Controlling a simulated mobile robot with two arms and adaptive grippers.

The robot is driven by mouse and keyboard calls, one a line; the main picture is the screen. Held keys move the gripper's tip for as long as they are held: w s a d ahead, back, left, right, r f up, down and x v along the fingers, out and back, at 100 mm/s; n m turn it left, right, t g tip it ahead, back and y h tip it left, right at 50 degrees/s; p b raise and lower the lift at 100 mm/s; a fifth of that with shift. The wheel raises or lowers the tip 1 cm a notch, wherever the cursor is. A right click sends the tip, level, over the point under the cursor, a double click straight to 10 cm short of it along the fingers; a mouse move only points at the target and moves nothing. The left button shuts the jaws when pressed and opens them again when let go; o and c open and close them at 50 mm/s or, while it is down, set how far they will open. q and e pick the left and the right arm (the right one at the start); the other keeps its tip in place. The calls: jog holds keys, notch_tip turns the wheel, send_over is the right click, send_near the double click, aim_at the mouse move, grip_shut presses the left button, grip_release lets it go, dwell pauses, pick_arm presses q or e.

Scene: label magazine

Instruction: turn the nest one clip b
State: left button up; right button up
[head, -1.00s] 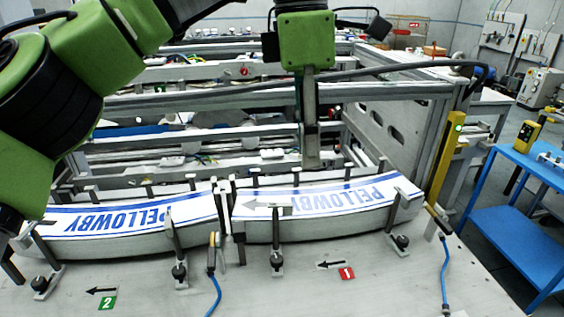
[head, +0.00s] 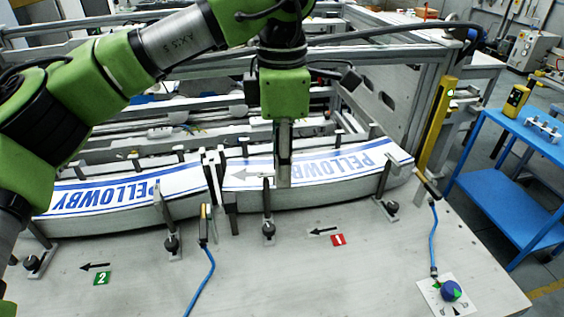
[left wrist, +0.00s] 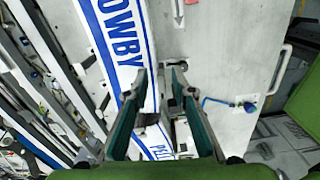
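Nest one is the right-hand curved channel (head: 320,205) behind the red 1 tag (head: 338,240). It holds a white strip of labels (head: 345,166) with blue PELLOWBY print. Two upright clips with black knobs stand at its front, one near the middle (head: 268,231) and one at the right end (head: 391,207). I cannot tell which is clip b. My left gripper (head: 283,182) points down over the label strip. In the left wrist view its fingers (left wrist: 159,74) are apart with nothing clearly held between them. My right gripper is not in view.
Nest two (head: 110,218), with the green 2 tag (head: 102,278), lies left. A blue knob (head: 451,291) sits at the table's front right. A yellow post (head: 436,125) and blue cart (head: 520,165) stand right.

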pick_arm(q)
jog(key=shift+s+f, duration=0.1)
jog(key=shift+f, duration=0.5)
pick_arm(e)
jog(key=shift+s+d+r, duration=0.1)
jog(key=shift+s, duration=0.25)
pick_arm(q)
grip_shut()
